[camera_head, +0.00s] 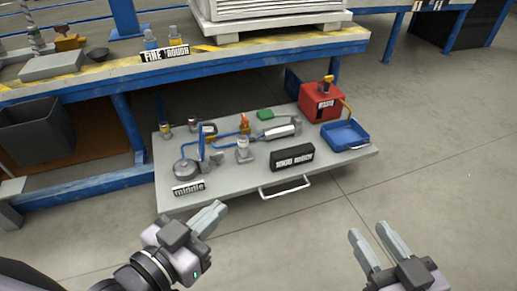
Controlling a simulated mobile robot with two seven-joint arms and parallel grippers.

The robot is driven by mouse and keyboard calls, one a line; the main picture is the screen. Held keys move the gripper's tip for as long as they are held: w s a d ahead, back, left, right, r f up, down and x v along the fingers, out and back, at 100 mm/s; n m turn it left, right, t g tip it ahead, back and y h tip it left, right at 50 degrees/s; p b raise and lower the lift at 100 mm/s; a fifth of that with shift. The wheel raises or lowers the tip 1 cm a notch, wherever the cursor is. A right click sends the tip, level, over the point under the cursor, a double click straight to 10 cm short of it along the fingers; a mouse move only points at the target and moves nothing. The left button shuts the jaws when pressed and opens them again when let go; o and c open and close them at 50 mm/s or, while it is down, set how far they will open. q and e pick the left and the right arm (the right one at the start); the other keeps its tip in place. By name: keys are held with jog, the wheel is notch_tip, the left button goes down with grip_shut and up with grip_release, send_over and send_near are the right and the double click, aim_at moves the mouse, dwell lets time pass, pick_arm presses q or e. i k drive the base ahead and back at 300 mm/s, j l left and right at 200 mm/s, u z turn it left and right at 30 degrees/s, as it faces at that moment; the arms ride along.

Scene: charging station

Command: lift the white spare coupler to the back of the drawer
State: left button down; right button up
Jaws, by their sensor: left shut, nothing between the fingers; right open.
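The drawer (232,187) is a pulled-out grey tray under the blue workbench, with a handle (285,190) on its front edge. A small whitish upright piece (243,152) near its middle looks like the white spare coupler, but it is too small to be sure. It stands on the drawer floor beside blue tubing. My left gripper (219,210) is shut and empty, in front of the drawer's front left edge and apart from the coupler. My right gripper (371,231) is open and empty, in front of the drawer to the right.
The drawer also holds a red box (318,104), a blue tray (345,135), a black label block (292,158), a silver cylinder (279,130), a round grey gauge-like part (186,169) and a "middle" label (188,188). The workbench (100,72) overhangs the back. The floor in front is clear.

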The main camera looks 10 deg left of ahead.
aim_at(243, 141)
jog(key=i+l+u, duration=0.1)
jog(key=i+l, duration=0.15)
jog(key=l, duration=0.15)
jog(key=i+l+u, duration=0.1)
jog(key=i+l, duration=0.15)
jog(key=l, duration=0.15)
jog(key=i+l+u, duration=0.1)
jog(key=i+l, duration=0.2)
jog(key=i+l+u, duration=0.1)
jog(key=i+l, duration=0.15)
jog(key=l, duration=0.2)
jog(key=i+l, duration=0.1)
jog(key=i, duration=0.25)
